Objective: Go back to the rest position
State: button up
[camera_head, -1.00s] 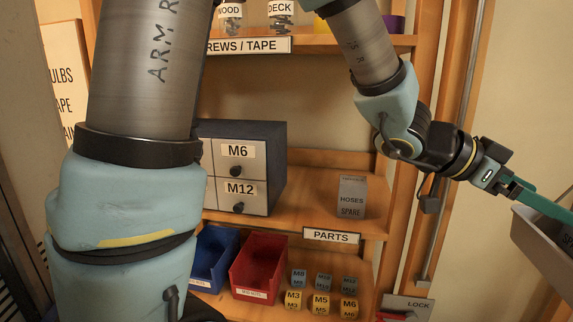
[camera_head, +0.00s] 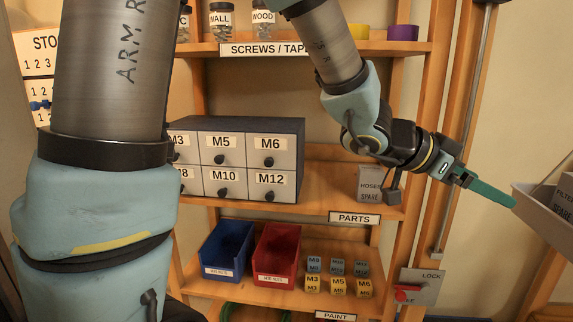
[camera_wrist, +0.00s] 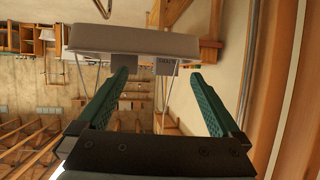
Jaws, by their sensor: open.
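My gripper (camera_head: 490,190) is at the right in the head view, its green fingers pointing right toward a pale bin. In the wrist view my gripper (camera_wrist: 163,95) shows two green fingers spread apart with nothing between them. The pale bin (camera_wrist: 130,40) lies beyond the fingertips there, and in the head view the bin (camera_head: 535,215) is cut off by the right edge. I cannot tell how far the fingertips are from it.
A wooden shelf unit holds a drawer block (camera_head: 238,158), a grey spare-hoses box (camera_head: 370,184), a blue bin (camera_head: 226,252), a red bin (camera_head: 277,256) and several small labelled blocks (camera_head: 338,287). A lock box (camera_head: 420,287) is on the right post. Bare wall (camera_head: 520,90) shows at upper right.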

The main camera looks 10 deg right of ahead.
jog(key=w+a+f+n+t+y, duration=0.25)
jog(key=w+a+n+t, duration=0.35)
jog(key=w, duration=0.6)
jog(key=w+a+f+n+t+y, duration=0.1)
jog(key=w+a+f+n+y, duration=0.15)
jog(key=a, duration=0.45)
jog(key=w+a+f+n+t+y+p, duration=0.1)
jog(key=w+a+y, duration=0.1)
jog(key=w+a, duration=0.35)
jog(key=w+a+f+n+t+y, duration=0.1)
jog(key=w+a+f+n+y, duration=0.1)
jog(key=a, duration=0.6)
jog(key=s+a+f+n+g+y, duration=0.1)
jog(key=s+a+f+n+g, duration=0.1)
jog(key=a, duration=0.7)
jog(key=s+a+f+n+g+y+p, duration=0.1)
jog(key=s+a+n, duration=0.4)
jog(key=a, duration=0.5)
notch_tip(320, 180, down, 2)
jog(key=shift+s+g+y, duration=0.8)
jog(key=shift+s+g, duration=0.25)
jog(key=shift+g, duration=0.15)
